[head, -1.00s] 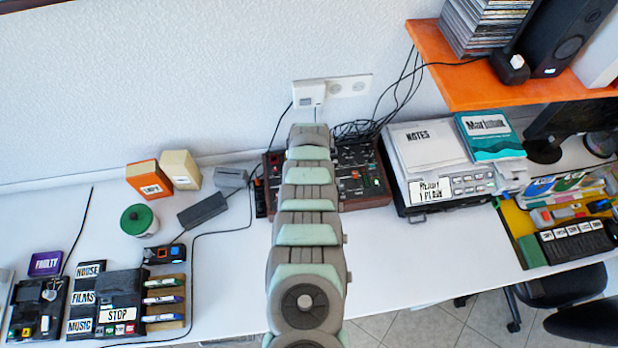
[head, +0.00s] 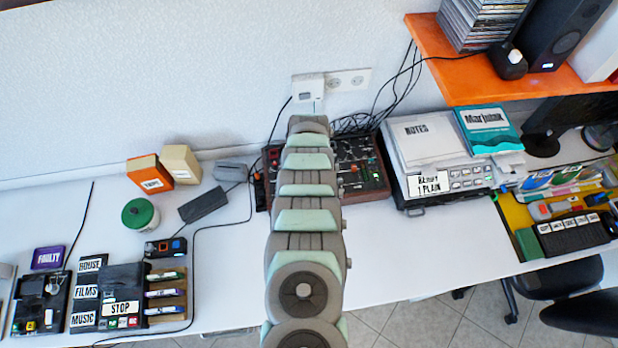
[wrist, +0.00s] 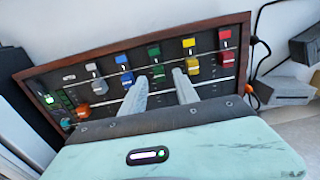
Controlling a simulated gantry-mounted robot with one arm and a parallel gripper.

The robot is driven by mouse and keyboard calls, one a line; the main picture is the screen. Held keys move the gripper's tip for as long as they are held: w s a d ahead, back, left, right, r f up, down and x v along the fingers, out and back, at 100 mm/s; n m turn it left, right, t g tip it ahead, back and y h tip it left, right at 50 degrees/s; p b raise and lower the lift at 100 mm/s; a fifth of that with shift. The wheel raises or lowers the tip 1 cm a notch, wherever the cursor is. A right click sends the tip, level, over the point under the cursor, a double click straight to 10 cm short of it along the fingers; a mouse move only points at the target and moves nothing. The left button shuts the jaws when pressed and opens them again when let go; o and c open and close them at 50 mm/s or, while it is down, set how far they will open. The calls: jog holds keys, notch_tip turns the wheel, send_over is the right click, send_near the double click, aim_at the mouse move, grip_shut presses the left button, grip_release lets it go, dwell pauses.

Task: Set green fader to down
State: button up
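The fader panel (wrist: 110,112), dark with a brown wooden frame, fills much of the wrist view. In the head view the panel (head: 372,180) is partly covered by my arm. The green fader (wrist: 157,72) has its cap between my two fingertips, below a green marker. My gripper (wrist: 159,76) has its fingers spread apart over the panel. I cannot tell whether either finger touches the cap. In the head view my gripper is hidden behind my arm.
A blue fader (wrist: 127,79) is just left of the fingers and a yellow fader (wrist: 192,64) just right. A red fader (wrist: 226,58) is farther right. In the head view, a notes stack (head: 425,140) stands right of the panel. Cables lie behind it.

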jog(key=r, duration=0.2)
jog(key=shift+w+r+p, duration=0.2)
jog(key=shift+r+p, duration=0.1)
notch_tip(320, 180, up, 7)
jog(key=shift+s, duration=0.1)
dwell(0.7)
